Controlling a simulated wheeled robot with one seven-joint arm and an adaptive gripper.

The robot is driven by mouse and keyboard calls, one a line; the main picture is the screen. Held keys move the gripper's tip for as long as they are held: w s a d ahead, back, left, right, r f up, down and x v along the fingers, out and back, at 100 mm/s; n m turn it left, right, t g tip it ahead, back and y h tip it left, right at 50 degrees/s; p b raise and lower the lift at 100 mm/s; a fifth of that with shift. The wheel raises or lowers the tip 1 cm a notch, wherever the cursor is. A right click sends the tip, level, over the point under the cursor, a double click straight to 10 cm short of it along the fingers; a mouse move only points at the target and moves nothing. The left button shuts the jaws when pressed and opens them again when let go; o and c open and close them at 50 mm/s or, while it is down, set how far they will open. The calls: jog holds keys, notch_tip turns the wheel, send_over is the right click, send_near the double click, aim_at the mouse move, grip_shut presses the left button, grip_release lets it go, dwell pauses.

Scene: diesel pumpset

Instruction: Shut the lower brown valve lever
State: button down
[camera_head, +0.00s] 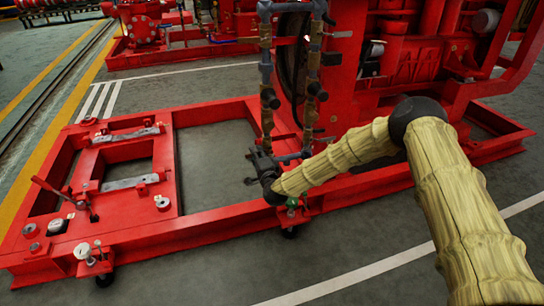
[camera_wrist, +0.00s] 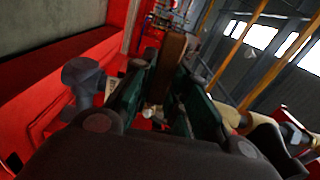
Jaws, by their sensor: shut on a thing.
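My gripper (camera_head: 260,162) is low at the foot of the grey and brown pipework (camera_head: 267,120), just above the red base frame. In the wrist view its two dark green-padded fingers (camera_wrist: 160,88) are closed around a brown lever (camera_wrist: 172,50), which stands up between them toward the far end. In the head view this lever is hidden by the gripper, and I cannot make out its angle to the pipe. A grey pipe fitting (camera_wrist: 82,78) is close beside the left finger.
The red base frame (camera_head: 225,220) runs under my gripper. A second upright pipe (camera_head: 310,100) with dark knobs stands just right, before the red pumpset (camera_head: 385,65). A red hand lever (camera_head: 52,190) is at the frame's left.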

dwell(0.4)
jog(key=c, duration=1.4)
grip_release()
jog(key=shift+o, duration=0.2)
jog(key=v, duration=1.2)
